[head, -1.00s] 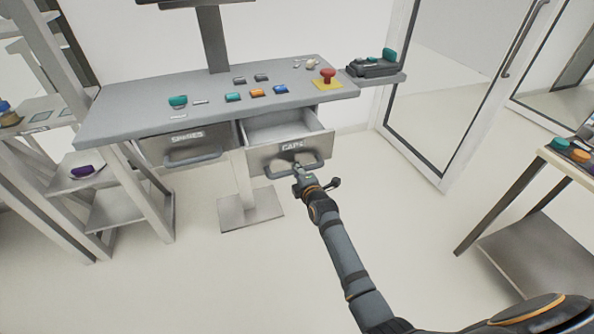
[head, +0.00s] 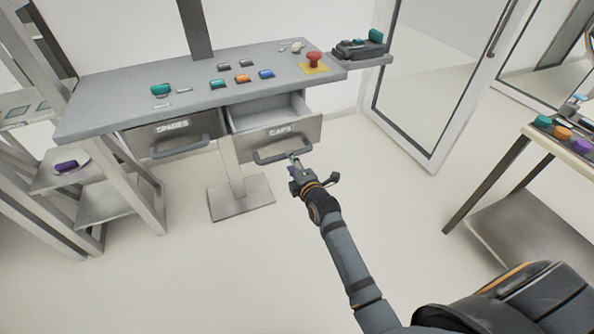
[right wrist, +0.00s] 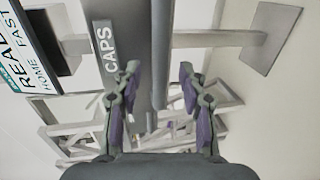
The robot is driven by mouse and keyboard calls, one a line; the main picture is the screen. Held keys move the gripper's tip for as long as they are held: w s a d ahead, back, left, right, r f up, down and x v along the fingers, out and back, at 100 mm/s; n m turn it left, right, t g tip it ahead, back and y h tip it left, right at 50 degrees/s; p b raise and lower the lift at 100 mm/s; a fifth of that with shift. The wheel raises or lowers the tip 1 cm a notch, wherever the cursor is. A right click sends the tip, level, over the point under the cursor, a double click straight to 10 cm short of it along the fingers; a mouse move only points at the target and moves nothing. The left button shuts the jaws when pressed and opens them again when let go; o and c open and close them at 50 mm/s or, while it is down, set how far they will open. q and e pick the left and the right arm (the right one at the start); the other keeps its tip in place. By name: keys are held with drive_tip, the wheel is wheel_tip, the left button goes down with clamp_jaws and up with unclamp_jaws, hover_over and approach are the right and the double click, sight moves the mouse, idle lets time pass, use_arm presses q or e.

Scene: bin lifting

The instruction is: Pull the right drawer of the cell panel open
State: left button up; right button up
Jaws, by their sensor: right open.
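The right drawer (head: 270,142), labelled CAPS, is pulled out from under the grey panel top (head: 150,107), and its empty-looking inside shows. Its dark bar handle (head: 268,159) is on the front. My right gripper (head: 294,160) is at the right part of this handle. In the right wrist view my right gripper (right wrist: 157,75) has its fingers apart, with the handle bar (right wrist: 158,40) showing between them; I cannot tell whether they touch it. The CAPS label (right wrist: 105,50) is beside it. The left drawer (head: 172,134), labelled SPADES or similar, is shut. My left gripper is not in view.
A red stop button (head: 314,60) and several coloured blocks lie on the panel top. A grey shelf rack (head: 112,203) stands at left, a glass door (head: 425,90) behind at right, and a side table (head: 535,190) at far right. Floor in front of the panel is clear.

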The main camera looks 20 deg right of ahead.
drive_tip(key=s, duration=0.3)
drive_tip(key=s+r, duration=0.1)
drive_tip(key=s, duration=0.1)
drive_tip(key=shift+s+d+r, duration=0.1)
drive_tip(key=shift+s+r, duration=0.05)
drive_tip(key=shift+s, duration=0.25)
drive_tip(key=s+d+f+m+g, duration=0.1)
drive_tip(key=s+f+m+g, duration=0.35)
drive_tip(key=f, duration=0.75)
drive_tip(key=s+d+f+m+g, duration=0.1)
drive_tip(key=s+f+m, duration=0.1)
drive_tip(key=s+f, duration=0.75)
drive_tip(key=s+d+f+m+g, duration=0.1)
drive_tip(key=s+f+m+g, duration=0.2)
drive_tip(key=f, duration=1.1)
drive_tip(key=s+d+f+m+g, duration=0.1)
drive_tip(key=s+f+m+g, duration=0.1)
drive_tip(key=s, duration=0.7)
drive_tip(key=s+d+f+m+g+h, duration=0.1)
drive_tip(key=s+d+f+m+g, duration=0.1)
drive_tip(key=s+f, duration=0.5)
drive_tip(key=s+d+f+m+g, duration=0.2)
drive_tip(key=s+f+m, duration=0.2)
drive_tip(key=s, duration=0.8)
drive_tip(key=shift+s+f+m+p, duration=0.35)
drive_tip(key=shift+f+p, duration=0.05)
drive_tip(key=shift+f, duration=0.05)
drive_tip(key=shift+c, duration=0.5)
